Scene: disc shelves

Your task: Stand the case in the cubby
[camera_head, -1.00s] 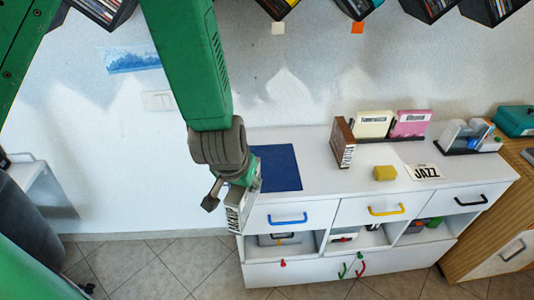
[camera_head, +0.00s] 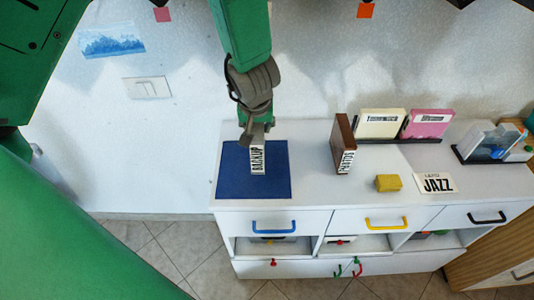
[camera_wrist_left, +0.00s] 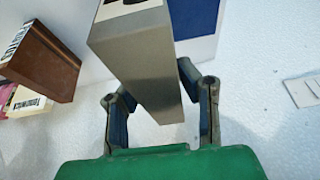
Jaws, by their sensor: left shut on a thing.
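My left gripper (camera_head: 257,138) points down over the blue mat (camera_head: 232,180) on the left of the white cabinet top. It is shut on a narrow case (camera_head: 257,161) with a white label reading BACKUP, roughly upright. I cannot tell if its lower end touches the mat. In the left wrist view the case (camera_wrist_left: 140,65) is a plain grey block between both fingers (camera_wrist_left: 158,95). Open cubbies lie under the drawers; the left one (camera_head: 304,246) holds a dark-handled thing. My right gripper is not in view.
A brown case (camera_head: 342,140) stands right of the mat. A cream case (camera_head: 380,124) and a pink case (camera_head: 428,123) stand in a rack behind. A yellow block (camera_head: 388,183) and a JAZZ card (camera_head: 436,183) lie in front. Another dark rack (camera_head: 490,140) is at right.

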